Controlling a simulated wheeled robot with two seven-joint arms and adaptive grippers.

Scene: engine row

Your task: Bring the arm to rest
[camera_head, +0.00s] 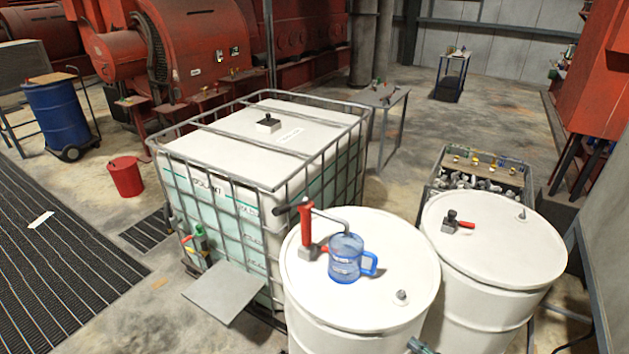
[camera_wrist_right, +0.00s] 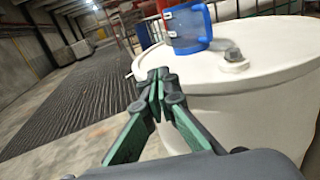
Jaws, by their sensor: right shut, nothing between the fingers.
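My right gripper (camera_wrist_right: 160,88) is shut and empty in the right wrist view, its green fingers meeting at dark tips. It is beside the white drum (camera_wrist_right: 255,75), in front of its side and near the rim; I cannot tell whether they touch. In the head view only a small part of the right gripper (camera_head: 419,347) shows at the bottom edge, by the front white drum (camera_head: 330,302). A blue jug (camera_head: 346,259) stands on that drum's lid beside a red-handled pump (camera_head: 306,228). My left gripper is not in view.
A second white drum (camera_head: 494,236) stands close on the right. A caged white tank (camera_head: 240,150) is behind the front drum, with a grey plate (camera_head: 225,292) at its foot. A crate of parts (camera_head: 437,180) stands behind the second drum. Open floor (camera_head: 80,185) lies at the left.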

